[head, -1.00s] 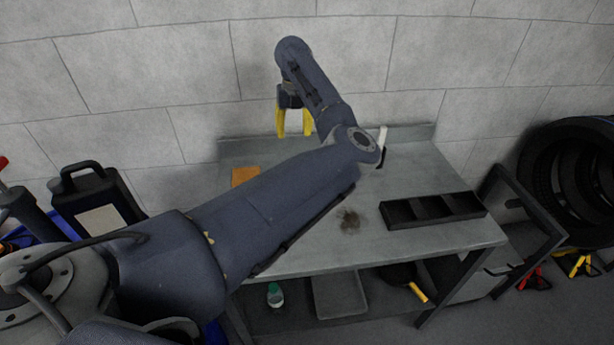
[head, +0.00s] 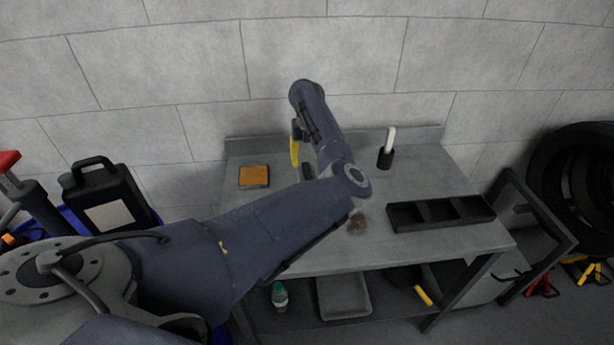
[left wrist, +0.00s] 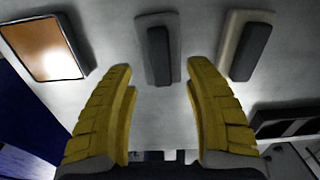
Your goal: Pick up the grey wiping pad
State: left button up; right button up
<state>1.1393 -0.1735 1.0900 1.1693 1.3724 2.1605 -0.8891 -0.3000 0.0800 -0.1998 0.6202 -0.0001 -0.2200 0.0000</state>
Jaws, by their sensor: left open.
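Two pads lie side by side in the left wrist view, each a flat pale base with a dark grey block on top. The middle one, a grey wiping pad (left wrist: 158,48), lies ahead between my fingertips; the other, a lighter-based pad (left wrist: 247,48), lies to its right. I cannot tell for sure which is the task's pad. My right gripper is out of view.
An orange-topped plate (head: 254,175) lies at the table's back left. A black compartment tray (head: 440,213) sits at the right, near a dark stain (head: 357,225). The worktable's (head: 420,170) back right is clear.

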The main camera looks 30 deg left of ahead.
aim_at(307, 169)
pick_arm(q)
jog(key=shift+f, duration=2.75)
jog(key=shift+o, duration=0.2)
grip_shut()
